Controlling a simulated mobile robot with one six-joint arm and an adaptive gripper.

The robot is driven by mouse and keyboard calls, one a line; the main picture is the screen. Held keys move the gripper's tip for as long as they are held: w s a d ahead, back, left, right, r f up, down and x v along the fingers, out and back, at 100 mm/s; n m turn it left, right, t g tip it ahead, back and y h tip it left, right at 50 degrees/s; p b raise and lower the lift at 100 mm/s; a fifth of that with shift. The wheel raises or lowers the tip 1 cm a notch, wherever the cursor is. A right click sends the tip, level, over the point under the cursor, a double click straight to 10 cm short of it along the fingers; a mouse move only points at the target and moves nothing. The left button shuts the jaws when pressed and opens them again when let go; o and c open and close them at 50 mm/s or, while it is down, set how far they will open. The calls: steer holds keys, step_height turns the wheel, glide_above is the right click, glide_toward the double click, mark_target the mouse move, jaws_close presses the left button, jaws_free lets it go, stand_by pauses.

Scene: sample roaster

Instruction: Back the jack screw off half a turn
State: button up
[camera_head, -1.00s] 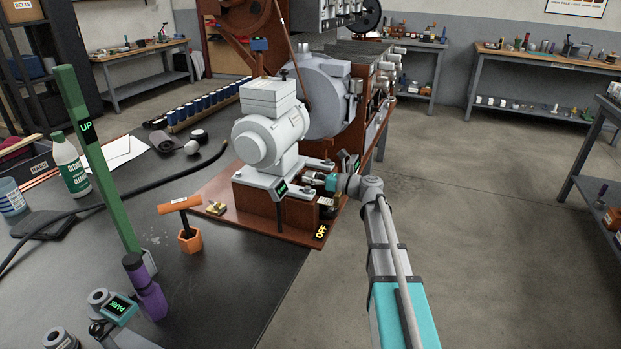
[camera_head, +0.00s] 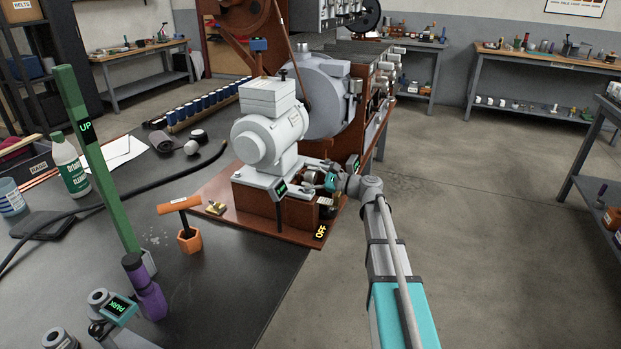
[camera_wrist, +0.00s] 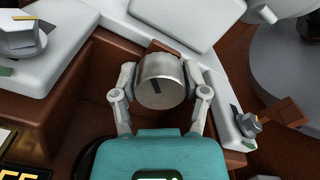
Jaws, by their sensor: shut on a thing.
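In the head view my gripper (camera_head: 312,178) reaches in from the right at the end of the motor base. The white motor (camera_head: 262,135) stands on its pale plate (camera_head: 262,176) above a brown block. The screw's shaft is hidden behind its head.
A bolt head (camera_wrist: 22,35) sits on the pale plate at upper left, and a smaller bolt (camera_wrist: 248,124) is at right. An orange-handled tool stands in an orange holder (camera_head: 190,241) on the black bench. Open floor lies right of the bench.

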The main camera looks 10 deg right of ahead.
steer(key=n, duration=0.6)
stand_by(0.4)
steer(key=o, duration=1.1)
steer(key=shift+o, duration=0.2)
